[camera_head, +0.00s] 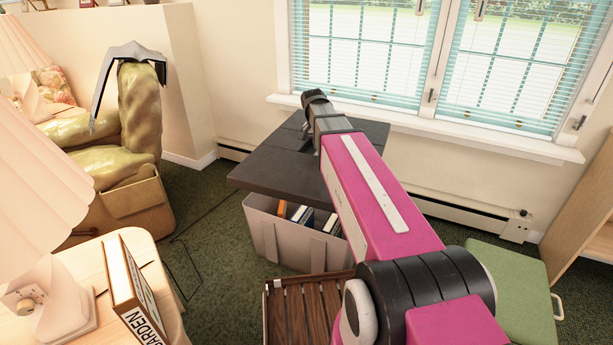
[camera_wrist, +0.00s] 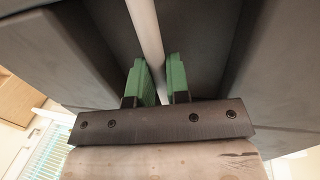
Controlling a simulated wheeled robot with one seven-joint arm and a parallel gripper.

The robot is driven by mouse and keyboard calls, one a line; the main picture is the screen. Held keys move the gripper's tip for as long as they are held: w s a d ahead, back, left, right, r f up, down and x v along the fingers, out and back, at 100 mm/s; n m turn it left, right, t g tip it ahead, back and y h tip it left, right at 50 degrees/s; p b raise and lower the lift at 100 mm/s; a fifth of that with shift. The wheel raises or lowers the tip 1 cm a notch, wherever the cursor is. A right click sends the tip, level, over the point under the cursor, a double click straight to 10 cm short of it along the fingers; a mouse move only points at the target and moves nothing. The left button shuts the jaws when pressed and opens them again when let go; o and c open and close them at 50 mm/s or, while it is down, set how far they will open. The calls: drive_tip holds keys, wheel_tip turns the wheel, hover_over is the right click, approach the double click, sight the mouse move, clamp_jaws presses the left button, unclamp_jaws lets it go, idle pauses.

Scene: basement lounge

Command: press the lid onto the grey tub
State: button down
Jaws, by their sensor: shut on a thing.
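The dark grey lid (camera_head: 270,165) is over the grey tub (camera_head: 285,240) in the head view. A gap shows between the lid's near edge and the tub's rim, and several books stand inside the tub. The lid extends past the tub's left side. In the wrist view, my gripper's green fingers (camera_wrist: 157,82) are closed around a pale bar (camera_wrist: 146,32) across the dark lid (camera_wrist: 205,40). In the head view my fingers are hidden by my arm, and the tub's far side is hidden under the lid.
A slatted brown wooden crate (camera_head: 300,312) stands in front of the tub. A green box (camera_head: 512,285) is at the lower right. The window wall and baseboard heater (camera_head: 465,218) are behind. A table with a lamp and book (camera_head: 130,290) is at the left.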

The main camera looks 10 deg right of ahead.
drive_tip(key=w+f+m+y, duration=0.1)
drive_tip(key=w+f+m, duration=0.7)
drive_tip(key=f, duration=0.4)
drive_tip(key=w+f+m+y, duration=0.2)
drive_tip(key=w+f+m, duration=0.7)
drive_tip(key=f, duration=0.3)
drive_tip(key=shift+w+a+f+m+g, duration=0.2)
drive_tip(key=shift+a+f+m+g, duration=0.2)
drive_tip(key=shift+m, duration=0.5)
drive_tip(key=shift+f, duration=0.15)
wheel_tip(320, 180, down, 6)
drive_tip(key=shift+f, duration=0.25)
drive_tip(key=shift+f, duration=0.95)
idle(1.1)
drive_tip(key=c, duration=0.5)
unclamp_jaws()
drive_tip(key=shift+r, duration=0.1)
idle(0.4)
